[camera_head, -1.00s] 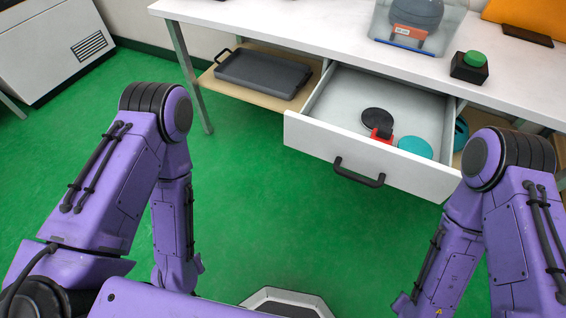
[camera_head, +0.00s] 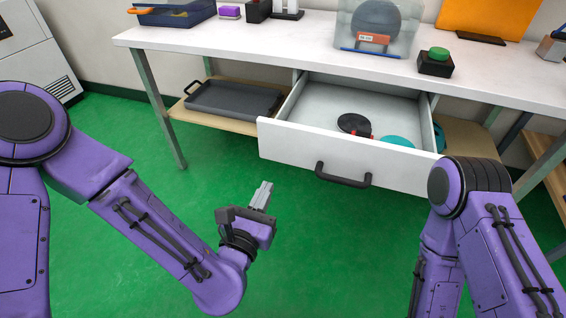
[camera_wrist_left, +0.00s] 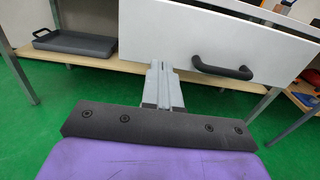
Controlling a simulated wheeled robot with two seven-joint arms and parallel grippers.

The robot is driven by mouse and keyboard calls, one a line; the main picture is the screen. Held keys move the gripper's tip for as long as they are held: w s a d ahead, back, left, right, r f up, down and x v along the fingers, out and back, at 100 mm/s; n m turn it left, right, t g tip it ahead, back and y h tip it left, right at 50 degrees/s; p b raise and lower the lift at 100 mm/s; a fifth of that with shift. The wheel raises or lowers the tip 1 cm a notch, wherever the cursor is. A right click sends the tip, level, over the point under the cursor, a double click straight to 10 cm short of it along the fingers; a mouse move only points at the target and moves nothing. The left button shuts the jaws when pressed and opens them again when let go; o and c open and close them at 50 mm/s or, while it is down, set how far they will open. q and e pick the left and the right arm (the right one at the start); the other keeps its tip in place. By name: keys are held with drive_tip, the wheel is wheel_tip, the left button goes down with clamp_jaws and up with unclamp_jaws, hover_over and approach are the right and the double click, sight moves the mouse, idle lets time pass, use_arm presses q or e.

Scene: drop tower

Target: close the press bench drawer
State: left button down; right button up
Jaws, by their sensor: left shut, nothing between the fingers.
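The press bench drawer (camera_head: 285,143) is open, pulled out from under the white bench top. Its front carries a dark bar handle (camera_head: 343,176). Inside lie a black disc, a red item and a teal disc. My left gripper (camera_head: 263,195) is shut and empty, in front of the drawer, left of the handle and apart from it. In the left wrist view the fingers (camera_wrist_left: 162,80) point toward the lower left part of the drawer front (camera_wrist_left: 190,35), with the handle (camera_wrist_left: 222,70) to their right. My right gripper is out of view; only its arm shows at the right.
A grey tray (camera_head: 232,100) sits on the lower shelf. Green floor is clear before the drawer.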

use_arm(q)
drive_tip(key=f+b, duration=0.1)
drive_tip(key=b, duration=0.1)
approach(287, 146)
drive_tip(key=p+x, duration=0.1)
drive_tip(key=x, duration=0.6)
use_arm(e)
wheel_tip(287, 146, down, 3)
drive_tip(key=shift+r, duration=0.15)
